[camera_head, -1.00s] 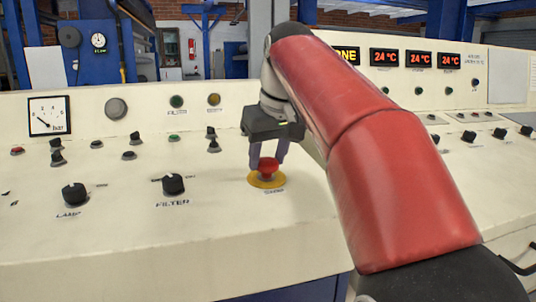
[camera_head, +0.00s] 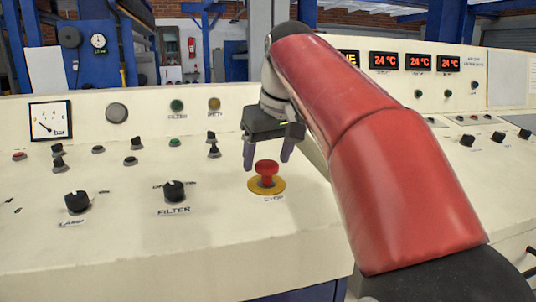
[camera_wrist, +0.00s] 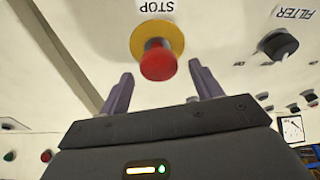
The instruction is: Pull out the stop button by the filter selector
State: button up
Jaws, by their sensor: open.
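The red stop button (camera_head: 266,170) stands on a yellow disc (camera_head: 280,187) on the sloping cream panel, right of the black filter selector (camera_head: 174,191). Its red head stands clear of the disc on a visible stem. My gripper (camera_head: 267,160) is open and empty, just behind and above the button in the head view. In the wrist view the red button (camera_wrist: 158,63) lies between and beyond the two spread fingers of my gripper (camera_wrist: 162,88), with a gap on each side. The filter selector (camera_wrist: 279,44) is at the right there.
A lamp knob (camera_head: 77,202) and several small knobs sit left of the filter selector. A pressure gauge (camera_head: 50,118) is on the upright panel at the left. The panel around the button is clear.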

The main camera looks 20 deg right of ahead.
jog(key=p+v, duration=0.1)
jog(key=v, duration=0.6)
jog(key=shift+r, duration=0.3)
jog(key=shift+s, duration=0.25)
